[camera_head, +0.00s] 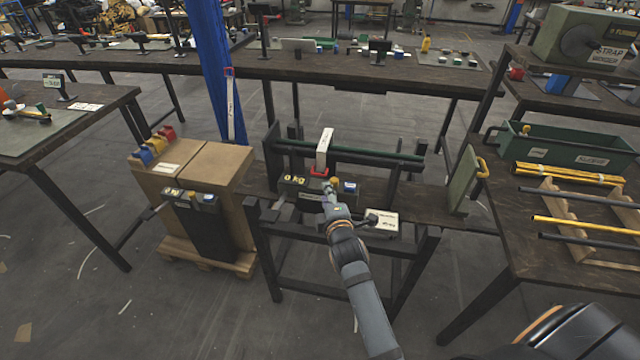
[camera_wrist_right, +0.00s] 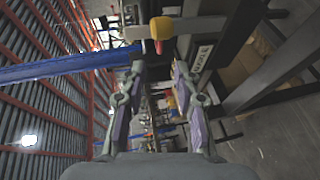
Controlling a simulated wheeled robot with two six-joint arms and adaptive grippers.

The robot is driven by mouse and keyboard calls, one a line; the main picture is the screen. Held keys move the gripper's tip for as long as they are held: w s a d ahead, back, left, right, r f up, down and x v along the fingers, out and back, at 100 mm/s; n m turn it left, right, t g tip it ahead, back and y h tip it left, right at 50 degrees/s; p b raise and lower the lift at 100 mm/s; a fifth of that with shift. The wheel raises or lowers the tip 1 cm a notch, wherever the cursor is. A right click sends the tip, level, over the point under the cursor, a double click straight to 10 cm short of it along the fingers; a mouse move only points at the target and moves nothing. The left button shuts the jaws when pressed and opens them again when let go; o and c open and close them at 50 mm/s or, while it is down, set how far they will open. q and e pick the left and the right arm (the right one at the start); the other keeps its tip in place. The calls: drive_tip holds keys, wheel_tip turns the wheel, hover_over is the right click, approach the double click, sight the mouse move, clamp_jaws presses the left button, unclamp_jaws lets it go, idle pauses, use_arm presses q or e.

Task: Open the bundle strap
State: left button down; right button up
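The pale bundle strap (camera_head: 324,149) stands over a dark and green bar bundle (camera_head: 375,154) in a black cradle on the middle bench. A red piece (camera_head: 319,172) sits at the strap's lower end. My right gripper (camera_head: 329,190) is just in front of it, close to a small yellow knob (camera_head: 335,182). In the right wrist view my right gripper (camera_wrist_right: 160,70) has its fingers apart, with a gap between them. The yellow knob (camera_wrist_right: 160,27) with a red part below it is just beyond the fingertips. I cannot tell whether anything touches. My left gripper is not in view.
A labelled dark block (camera_head: 292,182) stands left of the gripper and a white-topped box (camera_head: 382,221) right of it. Cardboard boxes (camera_head: 210,165) stand on a pallet at left. A green tray (camera_head: 570,151) and yellow bars (camera_head: 568,174) are on the right table.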

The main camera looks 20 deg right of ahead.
sight(324, 154)
drive_tip(key=b+x, duration=0.1)
drive_tip(key=x, duration=0.9)
drive_tip(key=shift+w+f, duration=0.15)
drive_tip(key=shift+w, duration=0.1)
drive_tip(key=shift+c, duration=0.4)
clamp_jaws()
